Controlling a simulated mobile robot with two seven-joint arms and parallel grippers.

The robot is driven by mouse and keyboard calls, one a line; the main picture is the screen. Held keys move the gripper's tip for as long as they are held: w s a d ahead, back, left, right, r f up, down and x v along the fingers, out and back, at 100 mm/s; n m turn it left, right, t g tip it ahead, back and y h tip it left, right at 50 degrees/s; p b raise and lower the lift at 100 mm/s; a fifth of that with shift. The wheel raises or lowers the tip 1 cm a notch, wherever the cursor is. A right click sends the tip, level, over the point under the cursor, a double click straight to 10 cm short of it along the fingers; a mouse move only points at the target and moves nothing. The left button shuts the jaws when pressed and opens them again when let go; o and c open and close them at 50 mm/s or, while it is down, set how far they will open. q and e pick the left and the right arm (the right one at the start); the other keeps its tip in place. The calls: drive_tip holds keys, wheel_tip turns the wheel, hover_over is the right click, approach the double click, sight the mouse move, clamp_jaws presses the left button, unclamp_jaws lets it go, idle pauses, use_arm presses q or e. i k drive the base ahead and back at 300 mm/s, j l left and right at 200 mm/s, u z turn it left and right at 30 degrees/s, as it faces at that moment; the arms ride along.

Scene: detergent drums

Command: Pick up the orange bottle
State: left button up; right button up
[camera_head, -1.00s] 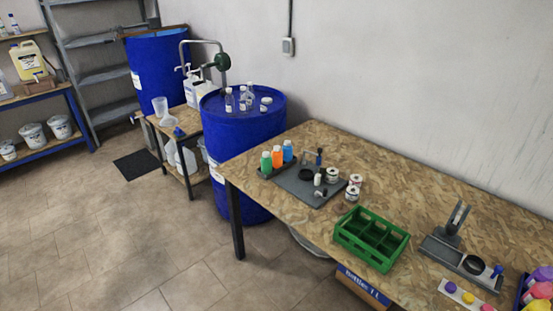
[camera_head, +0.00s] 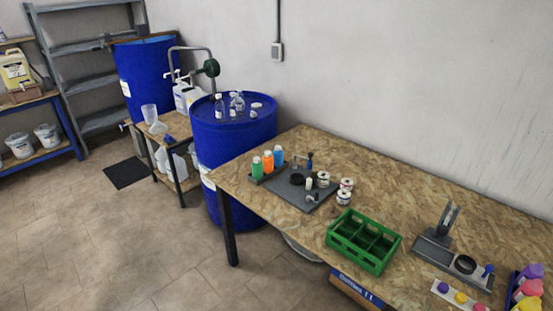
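The orange bottle (camera_head: 268,162) stands upright on the wooden table, in a row between a green bottle (camera_head: 257,167) and a blue bottle (camera_head: 278,155). The row sits at the left end of a dark grey tray (camera_head: 287,193). The bottle's base is partly hidden by the tray's edge. Neither of my grippers is in view.
A green divided crate (camera_head: 363,241) stands on the table (camera_head: 420,208), right of several small jars (camera_head: 346,184). A grey stand (camera_head: 440,245) and capped bottles (camera_head: 527,289) are at the right. A blue drum (camera_head: 232,140) stands behind the table's left end.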

sight(268, 159)
drive_tip(key=i+j, duration=0.15)
drive_tip(key=i, duration=0.95)
drive_tip(key=j+u, duration=0.05)
